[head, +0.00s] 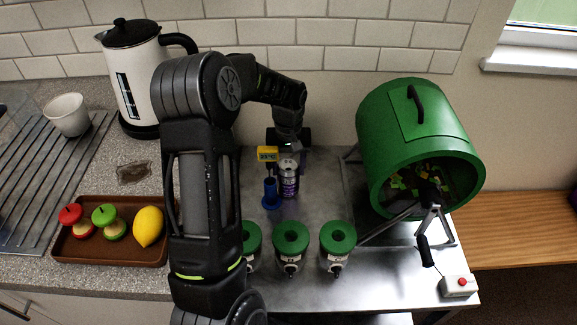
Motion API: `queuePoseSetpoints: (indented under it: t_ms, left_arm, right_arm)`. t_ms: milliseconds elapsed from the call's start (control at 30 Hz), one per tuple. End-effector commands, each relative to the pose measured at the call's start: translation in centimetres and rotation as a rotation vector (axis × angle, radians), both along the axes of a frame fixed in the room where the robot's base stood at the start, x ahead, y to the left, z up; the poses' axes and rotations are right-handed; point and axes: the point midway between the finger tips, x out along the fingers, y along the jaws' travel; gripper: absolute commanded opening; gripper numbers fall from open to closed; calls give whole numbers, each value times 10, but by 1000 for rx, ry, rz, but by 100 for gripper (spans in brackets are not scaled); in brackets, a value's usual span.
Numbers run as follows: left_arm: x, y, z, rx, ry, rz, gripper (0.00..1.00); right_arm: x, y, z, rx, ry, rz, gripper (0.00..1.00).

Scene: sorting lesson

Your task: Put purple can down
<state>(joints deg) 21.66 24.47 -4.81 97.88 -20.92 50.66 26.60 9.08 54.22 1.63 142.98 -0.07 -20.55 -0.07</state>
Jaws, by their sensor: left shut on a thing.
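The purple can (290,187) has a pale top and stands upright at the back of the metal worktop (375,290). My left gripper (288,168) reaches down over it from behind and is shut on it. The fingers are small and partly hidden in this view. I cannot tell whether the can's base touches the worktop. My right gripper is out of view.
A blue spool-shaped piece (270,194) and a yellow block (267,154) are close to the can's left. Several green-topped jars (291,238) stand in front. A green drum (400,150) stands right. A brown tray (110,258) with fruit and a kettle (142,75) are left.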

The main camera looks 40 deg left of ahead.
Motion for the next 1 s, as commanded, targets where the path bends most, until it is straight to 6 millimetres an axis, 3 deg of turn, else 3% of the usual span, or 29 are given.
queuePoseSetpoints:
  t_ms: [333,367,600,1000]
  left_arm:
    - [0,0,-4,0,0,0,1]
    - [0,0,-3,-1,-1,0,59]
    - [0,0,-2,0,0,0,78]
    - [1,0,6,1,-1,0,78]
  right_arm:
    - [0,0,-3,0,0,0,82]
    - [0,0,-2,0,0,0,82]
    - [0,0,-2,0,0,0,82]
    - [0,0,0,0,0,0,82]
